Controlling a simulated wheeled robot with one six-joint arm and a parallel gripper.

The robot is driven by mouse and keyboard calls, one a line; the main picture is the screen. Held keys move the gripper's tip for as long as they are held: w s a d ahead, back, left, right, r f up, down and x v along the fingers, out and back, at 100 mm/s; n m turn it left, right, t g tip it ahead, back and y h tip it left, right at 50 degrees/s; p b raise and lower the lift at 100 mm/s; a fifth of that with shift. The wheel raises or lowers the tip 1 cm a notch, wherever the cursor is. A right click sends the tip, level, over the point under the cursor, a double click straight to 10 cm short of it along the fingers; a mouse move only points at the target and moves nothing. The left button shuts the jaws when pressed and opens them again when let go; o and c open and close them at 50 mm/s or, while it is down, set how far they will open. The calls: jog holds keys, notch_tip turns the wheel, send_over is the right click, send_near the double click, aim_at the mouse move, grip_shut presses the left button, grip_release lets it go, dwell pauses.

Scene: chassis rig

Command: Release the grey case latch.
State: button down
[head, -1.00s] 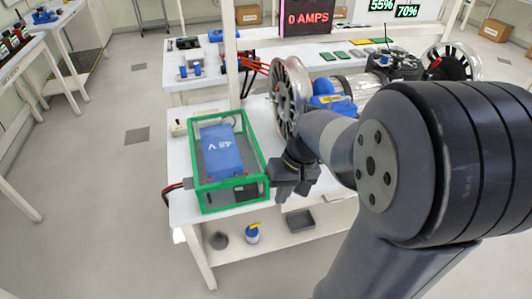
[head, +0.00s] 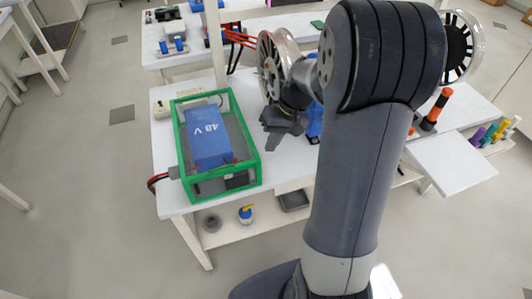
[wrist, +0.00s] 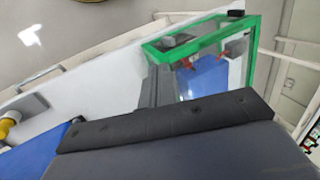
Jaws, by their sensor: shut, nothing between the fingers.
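The case (head: 248,172) is a clear box with a green frame on the white table. It holds a blue block marked 48 V (head: 208,135). I cannot clearly make out a grey latch on the case in either view. My gripper (head: 270,131) is dark grey and shut, with nothing in it. It is to the right of the case, near its right edge and apart from it in the picture. In the wrist view, the green frame (wrist: 205,45) shows beyond the dark gripper parts, which hide its lower part.
Red and black cables (head: 157,181) reach a grey connector (head: 175,172) on the case's left. A lower shelf (head: 225,218) holds a blue-and-white bottle (head: 245,214) and a dark tray (head: 293,200).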

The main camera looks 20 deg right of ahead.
aim_at(259, 165)
jog(key=x, duration=0.9)
jog(key=shift+p, duration=0.3)
jog(key=shift+a+h, duration=0.1)
jog(key=shift+h, duration=0.4)
jog(key=shift+a+r+h+p, duration=0.2)
jog(key=shift+h+p, duration=0.5)
jog(key=shift+h, duration=0.4)
